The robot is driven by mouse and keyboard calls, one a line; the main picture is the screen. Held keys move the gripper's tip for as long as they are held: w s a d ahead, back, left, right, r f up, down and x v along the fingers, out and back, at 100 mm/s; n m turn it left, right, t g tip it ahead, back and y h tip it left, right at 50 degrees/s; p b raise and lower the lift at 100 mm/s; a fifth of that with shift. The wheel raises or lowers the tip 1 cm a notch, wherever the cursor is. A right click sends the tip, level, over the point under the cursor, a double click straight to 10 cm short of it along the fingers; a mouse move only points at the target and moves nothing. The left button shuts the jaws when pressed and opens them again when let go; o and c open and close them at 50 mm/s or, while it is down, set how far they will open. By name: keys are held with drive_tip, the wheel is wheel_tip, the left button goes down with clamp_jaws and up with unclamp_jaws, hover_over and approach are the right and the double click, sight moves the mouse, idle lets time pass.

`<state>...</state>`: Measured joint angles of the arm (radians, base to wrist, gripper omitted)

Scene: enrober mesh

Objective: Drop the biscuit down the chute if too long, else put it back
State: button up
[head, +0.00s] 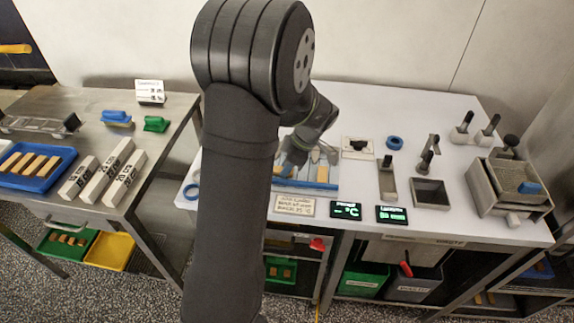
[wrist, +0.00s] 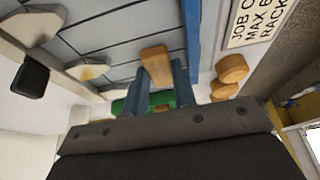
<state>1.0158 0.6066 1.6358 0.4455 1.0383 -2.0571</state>
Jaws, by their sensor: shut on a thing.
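My gripper (wrist: 170,72) is shut on a tan biscuit (wrist: 155,54), which shows at the fingertips in the wrist view. In the head view my gripper (head: 297,158) is low over the blue-edged mesh area at the table's middle, partly hidden by my arm. Tan pieces show beside it there; I cannot tell which is the held one. A square grey-rimmed opening (head: 431,207) at the right of the white table looks like the chute. A green-lit length display (head: 391,214) stands at the front edge; its digits are hard to read.
A grey slotted block (head: 388,184) stands between the mesh area and the square opening. A blue ring (head: 394,142), a probe display (head: 345,210) and a metal box (head: 510,185) share the table. A blue tray (head: 62,173) of biscuits lies on the left bench.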

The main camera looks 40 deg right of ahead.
drive_tip(key=shift+f, duration=0.1)
drive_tip(key=o, duration=0.5)
drive_tip(key=v, duration=1.2)
drive_tip(key=x, duration=1.1)
drive_tip(key=shift+w+a+f, duration=0.15)
drive_tip(key=shift+f, duration=0.15)
drive_tip(key=shift+r, duration=1.95)
